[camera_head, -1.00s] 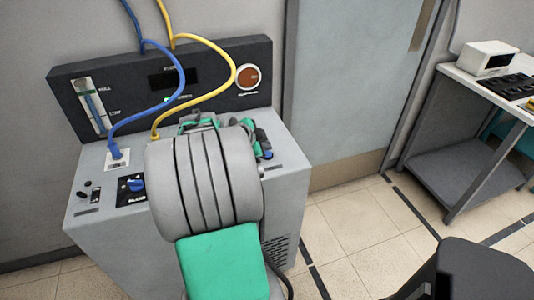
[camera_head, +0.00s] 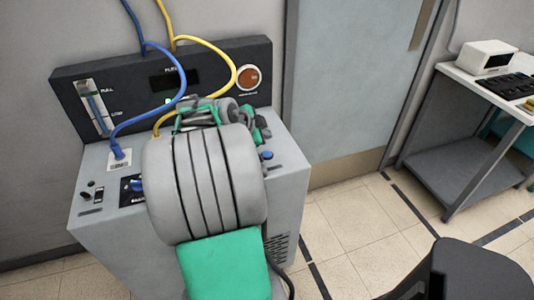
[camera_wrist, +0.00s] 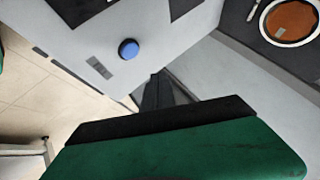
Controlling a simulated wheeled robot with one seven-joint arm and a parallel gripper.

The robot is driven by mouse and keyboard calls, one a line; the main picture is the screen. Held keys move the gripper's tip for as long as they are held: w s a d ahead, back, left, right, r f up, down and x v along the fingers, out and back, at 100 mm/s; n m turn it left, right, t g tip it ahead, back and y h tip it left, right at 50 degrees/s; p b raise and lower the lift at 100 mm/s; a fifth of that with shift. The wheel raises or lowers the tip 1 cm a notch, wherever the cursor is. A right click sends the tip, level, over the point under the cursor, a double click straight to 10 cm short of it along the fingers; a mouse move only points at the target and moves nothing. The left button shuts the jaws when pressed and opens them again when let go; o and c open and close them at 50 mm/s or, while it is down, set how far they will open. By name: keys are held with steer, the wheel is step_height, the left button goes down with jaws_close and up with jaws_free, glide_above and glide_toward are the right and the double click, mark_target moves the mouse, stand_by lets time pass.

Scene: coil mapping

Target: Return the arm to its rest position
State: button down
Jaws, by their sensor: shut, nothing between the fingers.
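My arm, grey and green, reaches over the grey machine (camera_head: 108,235) in the head view. Its wrist parts show just beyond the thick grey link, above the machine's top; the fingertips cannot be made out there. In the wrist view my gripper (camera_wrist: 158,92) shows its dark fingers shut together and empty beyond its green and black body. A blue button (camera_wrist: 128,48) lies ahead and to the left of the fingers, apart from them. In the head view this button (camera_head: 267,155) sits on the right of the machine's top, clear of my wrist.
The dark upright panel (camera_head: 120,75) has a red round button (camera_head: 248,77). A blue hose (camera_head: 160,110) and a yellow hose (camera_head: 222,50) arch close to my arm. A door (camera_head: 350,90) and open tiled floor lie right, with a side table (camera_head: 452,165) beyond.

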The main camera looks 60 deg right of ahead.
steer(key=w+a+r+n+t+y+p, duration=0.1)
steer(key=w+a+n+t, duration=0.1)
steer(key=w+a+n, duration=0.45)
steer(key=w+a+n+t+y+p, duration=0.1)
steer(key=w+a+n+y, duration=0.15)
steer(key=a, duration=0.75)
steer(key=w+a+r+n+t+y+p, duration=0.1)
steer(key=w+a+n+t, duration=0.1)
steer(key=w+a+n, duration=0.5)
steer(key=s+a+n+y, duration=0.2)
steer(key=a+n, duration=0.4)
steer(key=a, duration=0.6)
steer(key=s+a+n+y+p, duration=0.1)
steer(key=s+a+n+y, duration=0.1)
steer(key=s+a+n, duration=0.2)
steer(key=a+n, duration=0.3)
steer(key=a, duration=0.5)
steer(key=shift+s+a, duration=0.25)
steer(key=shift+a, duration=0.15)
steer(key=shift+r+y, duration=0.15)
steer(key=shift+y, duration=0.1)
steer(key=shift+d, duration=0.1)
